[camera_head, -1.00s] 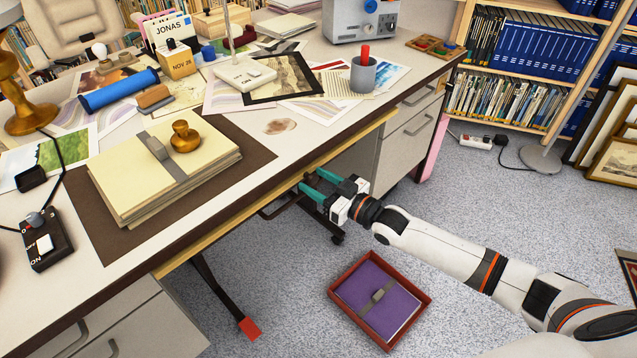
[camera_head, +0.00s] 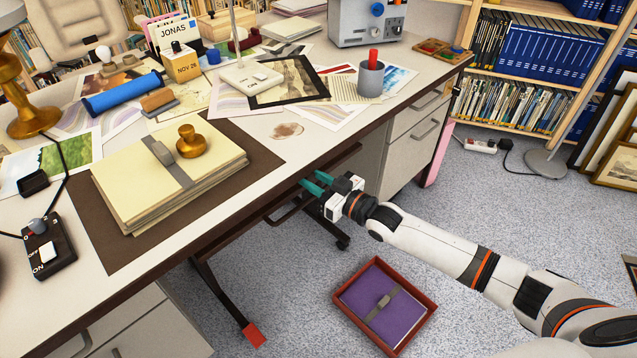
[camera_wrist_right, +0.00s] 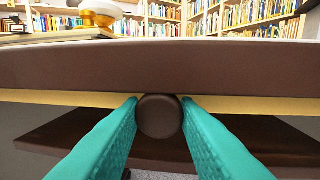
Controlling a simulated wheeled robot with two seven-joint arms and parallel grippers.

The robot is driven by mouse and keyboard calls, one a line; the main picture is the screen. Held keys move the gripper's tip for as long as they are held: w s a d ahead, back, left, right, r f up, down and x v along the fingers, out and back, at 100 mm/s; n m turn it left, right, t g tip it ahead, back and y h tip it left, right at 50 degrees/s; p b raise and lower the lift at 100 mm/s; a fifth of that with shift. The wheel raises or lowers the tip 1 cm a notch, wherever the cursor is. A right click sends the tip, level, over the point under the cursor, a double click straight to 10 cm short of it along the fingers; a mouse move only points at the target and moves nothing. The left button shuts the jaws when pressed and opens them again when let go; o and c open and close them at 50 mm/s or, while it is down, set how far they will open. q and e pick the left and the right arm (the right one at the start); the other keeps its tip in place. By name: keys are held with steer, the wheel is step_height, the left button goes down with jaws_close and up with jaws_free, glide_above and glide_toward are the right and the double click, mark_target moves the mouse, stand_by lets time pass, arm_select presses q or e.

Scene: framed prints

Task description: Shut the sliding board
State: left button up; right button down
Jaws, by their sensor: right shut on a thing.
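The sliding board (camera_wrist_right: 60,97) shows in the right wrist view as a pale yellow strip just under the dark front edge of the desk top (camera_wrist_right: 220,65). A round dark brown knob (camera_wrist_right: 160,117) stands out at its front. My right gripper (camera_head: 313,182) is at the desk's front edge, its teal fingers shut on the knob, one on each side, as the right wrist view (camera_wrist_right: 159,105) shows. In the head view the board and knob are hidden under the desk edge. My left gripper is not in view.
A red tray (camera_head: 428,300) with a purple folder (camera_head: 372,290) lies on the floor below my right arm. Drawers (camera_head: 415,140) stand under the desk. A paper stack (camera_head: 125,180), a stamp and prints lie on the desk top. Carpet right of the desk is mostly clear.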

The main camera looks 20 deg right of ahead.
steer(key=shift+r, duration=0.1)
steer(key=c, duration=1.1)
jaws_free()
steer(key=shift+w, duration=0.15)
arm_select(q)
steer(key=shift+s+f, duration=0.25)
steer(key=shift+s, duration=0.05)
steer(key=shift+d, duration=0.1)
arm_select(e)
steer(key=shift+s, duration=0.2)
arm_select(q)
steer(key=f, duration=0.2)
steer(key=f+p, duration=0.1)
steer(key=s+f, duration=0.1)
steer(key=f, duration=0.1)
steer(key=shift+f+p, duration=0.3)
steer(key=shift+p, duration=0.05)
arm_select(e)
steer(key=v, duration=1.1)
steer(key=shift+s+d, duration=0.25)
steer(key=shift+s, duration=0.05)
